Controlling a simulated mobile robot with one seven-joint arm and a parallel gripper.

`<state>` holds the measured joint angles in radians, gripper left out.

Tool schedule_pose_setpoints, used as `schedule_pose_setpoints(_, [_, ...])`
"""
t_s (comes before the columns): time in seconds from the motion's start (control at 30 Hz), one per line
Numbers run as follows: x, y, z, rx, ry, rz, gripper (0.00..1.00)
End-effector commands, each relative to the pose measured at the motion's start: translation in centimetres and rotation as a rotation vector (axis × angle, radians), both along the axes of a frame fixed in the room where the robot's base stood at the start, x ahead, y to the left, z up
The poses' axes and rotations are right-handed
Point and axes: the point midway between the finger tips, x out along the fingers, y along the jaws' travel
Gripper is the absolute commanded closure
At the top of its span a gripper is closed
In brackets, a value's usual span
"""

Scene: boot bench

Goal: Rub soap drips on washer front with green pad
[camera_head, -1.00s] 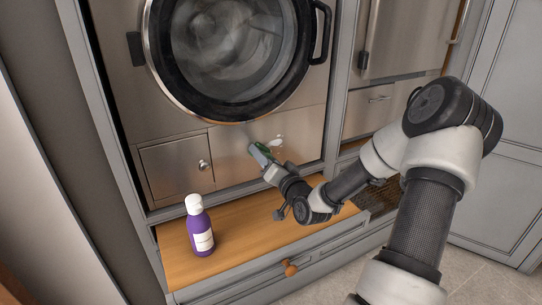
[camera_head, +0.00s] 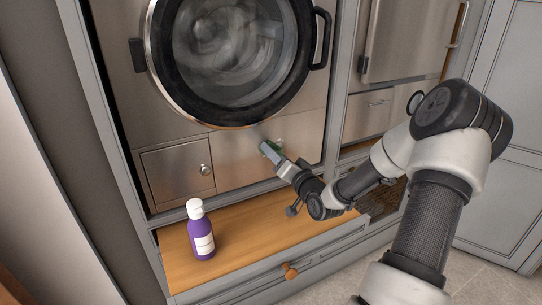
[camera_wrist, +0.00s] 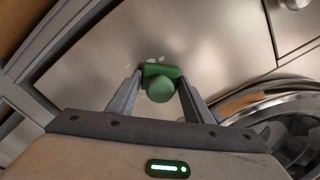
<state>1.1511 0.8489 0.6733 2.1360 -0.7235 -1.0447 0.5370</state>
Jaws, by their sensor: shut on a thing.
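The washer (camera_head: 258,177) has a steel front below its round door. My gripper (camera_head: 266,149) is shut on the green pad (camera_head: 276,147) and holds it at the lower front panel, under the door. In the wrist view the green pad (camera_wrist: 162,72) sits between my two fingers by its round knob, its flat face against or very near the steel; contact is hard to confirm. A few small whitish soap drips (camera_wrist: 136,72) show at the pad's edge in the wrist view. The pad and gripper hide part of the patch.
A purple bottle with a white cap (camera_head: 201,232) stands on the wooden bench top (camera_head: 240,253) at left. A small square hatch with a round knob (camera_head: 178,170) is left of the pad. The bench drawer has a wooden knob (camera_head: 290,271). A dark mat (camera_head: 383,200) lies at right.

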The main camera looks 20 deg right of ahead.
Motion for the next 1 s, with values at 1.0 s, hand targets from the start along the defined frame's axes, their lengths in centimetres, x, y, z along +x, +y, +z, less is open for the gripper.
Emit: schedule_pose_setpoints(1.0, [0.4, -2.0, 0.1, 0.000, -0.002, 0.002, 0.72])
